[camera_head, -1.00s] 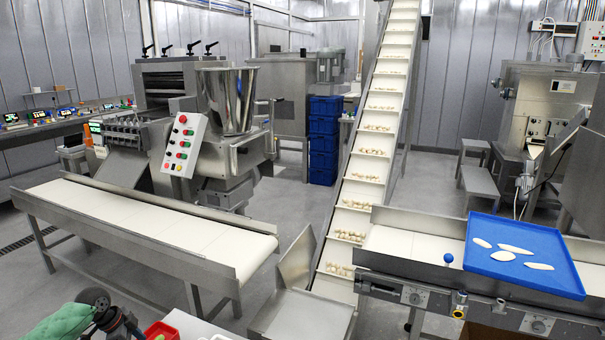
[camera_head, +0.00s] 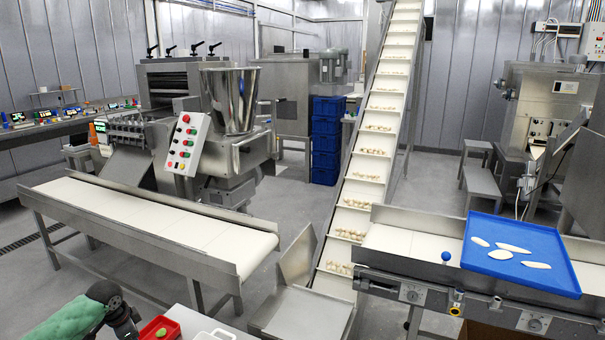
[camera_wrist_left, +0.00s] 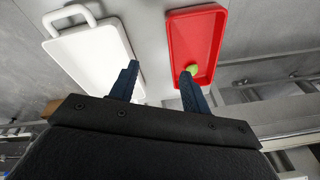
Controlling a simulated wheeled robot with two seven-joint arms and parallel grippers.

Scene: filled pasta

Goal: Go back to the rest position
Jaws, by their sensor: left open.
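My left arm comes in at the lower left of the head view, with a green sleeve (camera_head: 68,322) and a black wrist. In the left wrist view my left gripper (camera_wrist_left: 160,75) is open, its two dark blue fingers apart with nothing visible between them. A red tray (camera_wrist_left: 208,33) lies beyond the right finger and holds a small light green piece (camera_wrist_left: 192,69) near that fingertip. Whether the finger touches the tray cannot be told. A white tray with a handle (camera_wrist_left: 85,50) lies beyond the left finger. My right gripper is not in view.
The red tray (camera_head: 147,328) and white tray (camera_head: 200,337) sit at the bottom edge of the head view. A conveyor (camera_head: 150,215) stands behind my left arm. An inclined conveyor rises mid-view. A blue tray (camera_head: 545,233) with several pale flat pieces lies at right.

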